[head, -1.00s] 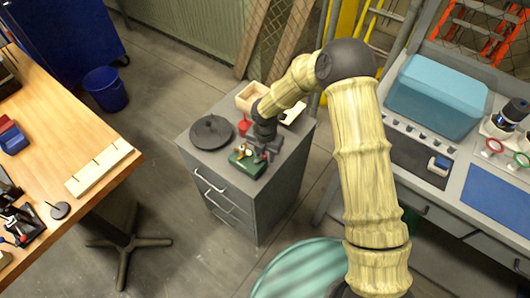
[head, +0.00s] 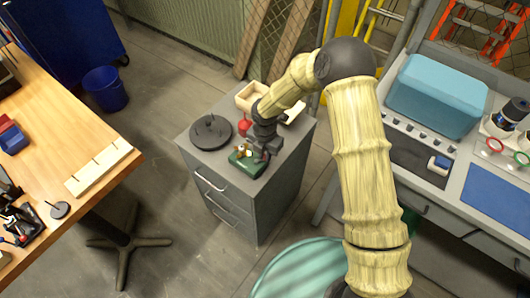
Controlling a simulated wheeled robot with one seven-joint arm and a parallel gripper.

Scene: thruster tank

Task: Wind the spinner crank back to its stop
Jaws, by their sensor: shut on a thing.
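The spinner is a small green box (head: 247,165) on top of the grey drawer cabinet (head: 250,205), near its front edge. Small yellowish and light parts (head: 241,151) show on top of it. My gripper (head: 262,153) reaches down from above at the box's right side, shut on a part there that looks like the crank. The crank itself is mostly hidden by the fingers and is too small to make out. I cannot tell its angle or where its stop is.
A dark round disc with pegs (head: 209,132) lies left of the green box. A red item (head: 244,125) and a light wooden tray (head: 249,97) stand behind. A wooden workbench (head: 75,130) is at left, a grey counter (head: 400,125) at right, a teal round top (head: 300,270) in front.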

